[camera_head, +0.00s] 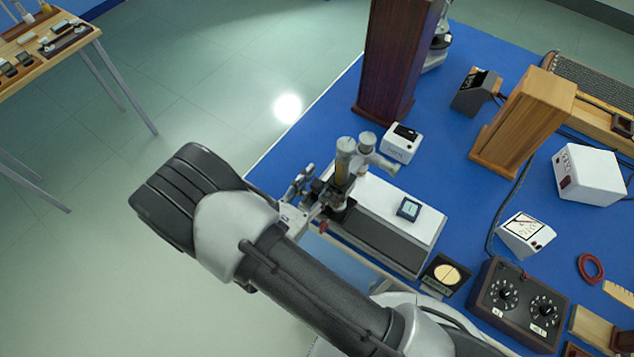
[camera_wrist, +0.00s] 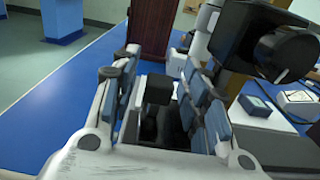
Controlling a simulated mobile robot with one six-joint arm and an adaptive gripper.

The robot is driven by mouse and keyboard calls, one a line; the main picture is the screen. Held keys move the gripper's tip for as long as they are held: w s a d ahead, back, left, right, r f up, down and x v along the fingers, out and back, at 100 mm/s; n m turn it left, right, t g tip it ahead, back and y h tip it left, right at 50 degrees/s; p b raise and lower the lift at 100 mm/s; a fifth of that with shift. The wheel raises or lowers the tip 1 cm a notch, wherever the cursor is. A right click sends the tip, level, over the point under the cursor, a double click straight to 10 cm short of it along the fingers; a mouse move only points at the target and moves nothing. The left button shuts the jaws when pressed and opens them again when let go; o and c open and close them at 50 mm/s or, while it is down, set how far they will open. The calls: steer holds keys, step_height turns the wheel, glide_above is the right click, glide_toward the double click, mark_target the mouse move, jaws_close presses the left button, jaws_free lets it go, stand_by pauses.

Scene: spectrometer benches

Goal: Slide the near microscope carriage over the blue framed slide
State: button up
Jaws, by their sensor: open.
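The near microscope carriage (camera_head: 345,178) stands at the left end of a long white-topped bench (camera_head: 376,203). It has a brass-coloured tube, and its black part shows large at the upper right of the wrist view (camera_wrist: 262,40). The blue framed slide (camera_head: 409,209) lies farther right on the white top, apart from the carriage; it also shows in the wrist view (camera_wrist: 256,104). My gripper (camera_head: 312,195) is open at the carriage's left side. In the wrist view its fingers (camera_wrist: 160,80) stand on either side of a dark block (camera_wrist: 158,89). Contact cannot be told.
A small white box (camera_head: 400,145) and a tall dark wooden cabinet (camera_head: 393,60) stand behind the bench. A dark dial box (camera_head: 518,303) and a round cream disc in a black mount (camera_head: 446,275) stand to the right. The bench top between carriage and slide looks clear.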

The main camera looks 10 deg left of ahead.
steer(key=shift+c, duration=0.6)
jaws_close()
